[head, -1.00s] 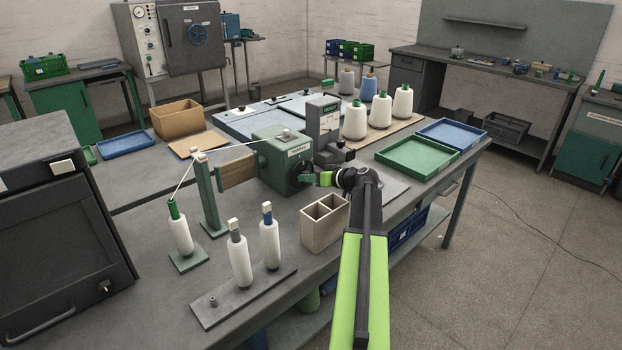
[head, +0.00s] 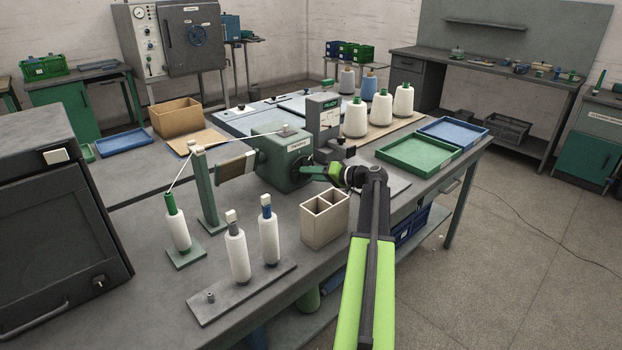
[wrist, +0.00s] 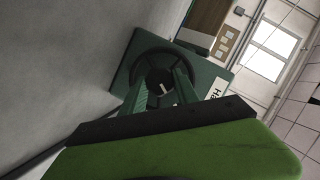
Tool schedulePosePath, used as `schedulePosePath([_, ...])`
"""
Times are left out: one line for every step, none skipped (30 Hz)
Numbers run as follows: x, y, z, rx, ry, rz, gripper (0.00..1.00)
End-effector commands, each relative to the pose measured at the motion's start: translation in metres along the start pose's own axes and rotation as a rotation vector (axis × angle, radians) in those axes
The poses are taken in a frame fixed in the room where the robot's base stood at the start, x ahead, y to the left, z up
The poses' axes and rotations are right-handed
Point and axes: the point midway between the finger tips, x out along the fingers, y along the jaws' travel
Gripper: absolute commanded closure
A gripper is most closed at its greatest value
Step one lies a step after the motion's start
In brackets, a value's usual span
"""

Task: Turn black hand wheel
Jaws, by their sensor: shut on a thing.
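The black hand wheel (head: 300,173) is on the front end of the green winder (head: 281,150), largely covered by my gripper in the head view. In the wrist view the dark round wheel (wrist: 139,69) shows beyond the fingers. My gripper (head: 313,173) reaches in from the right. It is shut on the hand wheel, with both fingers (wrist: 163,95) at the wheel's middle; their exact contact is partly hidden. White yarn (head: 182,172) runs over the green post (head: 203,190).
White bobbins (head: 238,258) stand on a grey board at the front. Green (head: 405,168) and blue trays lie to the right. Yarn cones (head: 382,110) stand behind the winder.

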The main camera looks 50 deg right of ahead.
Motion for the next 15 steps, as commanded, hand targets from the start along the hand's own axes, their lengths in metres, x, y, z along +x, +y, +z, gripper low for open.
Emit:
schedulePosePath([0.0009,0.0049,0.0020,0.038,-0.001,-0.015,1.00])
schedulePosePath([0.0009,0.0050,0.0021,0.062,-0.002,-0.025,1.00])
schedulePosePath([0.0010,0.0052,0.0024,0.094,-0.003,-0.038,1.00])
schedulePosePath([0.0009,0.0051,0.0024,0.119,-0.002,-0.048,1.00])
schedulePosePath([0.0009,0.0052,0.0024,0.141,-0.002,-0.058,1.00])
schedulePosePath([0.0008,0.0055,0.0024,0.170,-0.002,-0.069,1.00])
schedulePosePath([0.0008,0.0054,0.0024,0.192,-0.002,-0.078,1.00])
schedulePosePath([0.0007,0.0052,0.0025,0.212,-0.002,-0.087,1.00])
schedulePosePath([0.0006,0.0053,0.0026,0.237,-0.003,-0.097,1.00])
schedulePosePath([0.0005,0.0053,0.0026,0.256,-0.003,-0.104,1.00])
schedulePosePath([0.0004,0.0051,0.0025,0.273,-0.003,-0.112,1.00])
schedulePosePath([0.0003,0.0051,0.0024,0.295,-0.002,-0.121,1.00])
schedulePosePath([0.0003,0.0051,0.0024,0.310,-0.002,-0.126,1.00])
schedulePosePath([0.0002,0.0051,0.0023,0.324,-0.002,-0.131,1.00])
schedulePosePath([0.0001,0.0049,0.0022,0.340,-0.002,-0.139,1.00])
